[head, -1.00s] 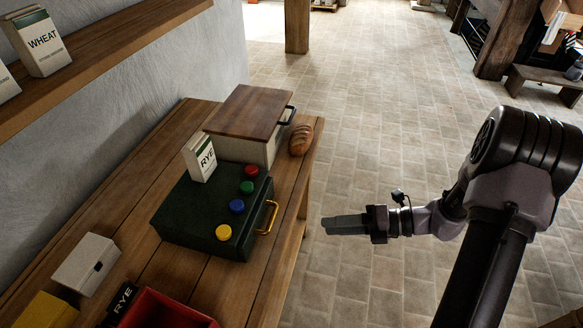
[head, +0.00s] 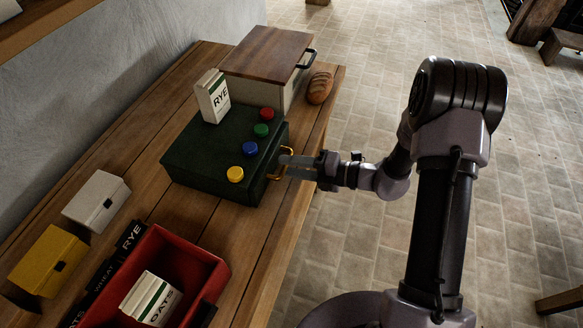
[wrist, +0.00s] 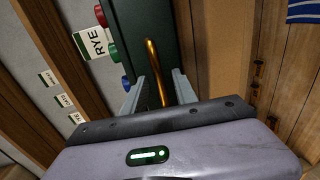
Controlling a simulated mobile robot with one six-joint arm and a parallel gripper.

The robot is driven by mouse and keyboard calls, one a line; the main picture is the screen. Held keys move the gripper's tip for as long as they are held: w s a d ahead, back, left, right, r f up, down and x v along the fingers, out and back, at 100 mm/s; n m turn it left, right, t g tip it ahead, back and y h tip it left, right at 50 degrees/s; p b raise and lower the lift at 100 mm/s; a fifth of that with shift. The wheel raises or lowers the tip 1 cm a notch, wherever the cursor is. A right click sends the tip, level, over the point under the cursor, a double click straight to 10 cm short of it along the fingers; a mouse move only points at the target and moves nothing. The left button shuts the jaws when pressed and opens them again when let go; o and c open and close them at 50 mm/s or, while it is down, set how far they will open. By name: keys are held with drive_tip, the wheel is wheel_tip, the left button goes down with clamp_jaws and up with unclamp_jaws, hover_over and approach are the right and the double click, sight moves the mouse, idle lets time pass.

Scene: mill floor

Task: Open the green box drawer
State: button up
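The dark green box (head: 215,160) sits on the wooden bench with its drawer front facing right. Its front looks closed in the head view. A gold handle (head: 289,150) is on that front; it also shows in the wrist view (wrist: 152,58). My gripper (head: 284,166) is at the handle. In the wrist view my gripper (wrist: 158,84) has its two fingers apart, one on each side of the handle bar, with gaps visible. Red, green, blue and yellow (head: 235,174) knobs line the box top. A RYE carton (head: 213,96) stands on it.
A white box with a wooden lid (head: 268,55) and a bread loaf (head: 320,88) are behind the green box. A red bin (head: 205,262) holding an OATS carton, a white box (head: 96,201) and a yellow box (head: 48,262) are nearer.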

clamp_jaws()
idle(1.4)
